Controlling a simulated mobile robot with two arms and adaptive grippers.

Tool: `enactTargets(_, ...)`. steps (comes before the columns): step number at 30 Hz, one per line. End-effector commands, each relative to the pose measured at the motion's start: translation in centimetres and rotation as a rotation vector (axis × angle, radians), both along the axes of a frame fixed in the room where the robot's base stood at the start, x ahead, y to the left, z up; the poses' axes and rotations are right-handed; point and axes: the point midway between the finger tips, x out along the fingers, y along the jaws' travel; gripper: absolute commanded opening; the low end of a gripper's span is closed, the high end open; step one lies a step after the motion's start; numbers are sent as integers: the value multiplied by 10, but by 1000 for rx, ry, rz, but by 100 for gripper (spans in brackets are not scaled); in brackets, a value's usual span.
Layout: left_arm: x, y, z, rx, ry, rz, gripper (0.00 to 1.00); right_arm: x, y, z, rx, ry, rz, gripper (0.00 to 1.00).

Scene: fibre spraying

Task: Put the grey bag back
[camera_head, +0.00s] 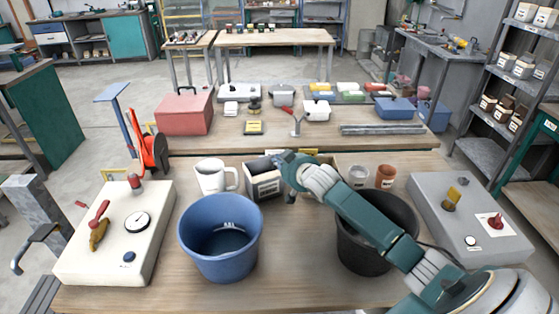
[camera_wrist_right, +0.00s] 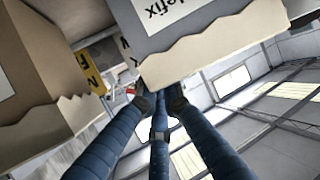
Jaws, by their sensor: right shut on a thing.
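The grey bag (camera_head: 266,185) has a white label, an open top and a dark inside. It is upright at the middle of the near table, just right of the white mug; I cannot tell whether its base touches the table. My right gripper (camera_head: 287,160) reaches from the right and is shut on the bag's upper right edge. In the right wrist view the grey bag (camera_wrist_right: 190,22) shows part of its lettered label and a jagged cream rim (camera_wrist_right: 215,52), with my fingers (camera_wrist_right: 158,100) at that rim. My left gripper is not in view.
A white mug (camera_head: 211,177), blue bucket (camera_head: 220,250) and black bucket (camera_head: 365,257) stand close by. Two small cups, one terracotta (camera_head: 386,177), are at the right. A brown bag (camera_wrist_right: 30,65) shows in the wrist view. Two consoles (camera_head: 115,250) (camera_head: 470,222) flank the table.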

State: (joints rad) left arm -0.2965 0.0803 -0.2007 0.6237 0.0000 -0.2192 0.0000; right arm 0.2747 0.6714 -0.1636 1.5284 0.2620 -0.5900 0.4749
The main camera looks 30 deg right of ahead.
Motion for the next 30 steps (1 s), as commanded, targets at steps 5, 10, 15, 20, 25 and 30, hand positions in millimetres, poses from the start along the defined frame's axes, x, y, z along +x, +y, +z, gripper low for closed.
enactTargets(5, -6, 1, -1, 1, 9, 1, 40, 0, 0, -1, 0, 1, 0, 0)
enactTargets(10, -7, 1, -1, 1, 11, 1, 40, 0, 0, -2, -1, 2, -1, 25)
enactTargets(15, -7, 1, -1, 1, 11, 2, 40, 0, 0, -2, -1, 2, -1, 25)
enactTargets(20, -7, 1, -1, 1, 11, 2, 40, -1, 0, 0, -1, 2, -1, 25)
enactTargets(25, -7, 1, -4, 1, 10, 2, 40, -16, 2, 5, -2, 2, 1, 25)
enactTargets(30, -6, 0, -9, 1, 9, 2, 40, -46, 7, 17, -2, 2, 1, 25)
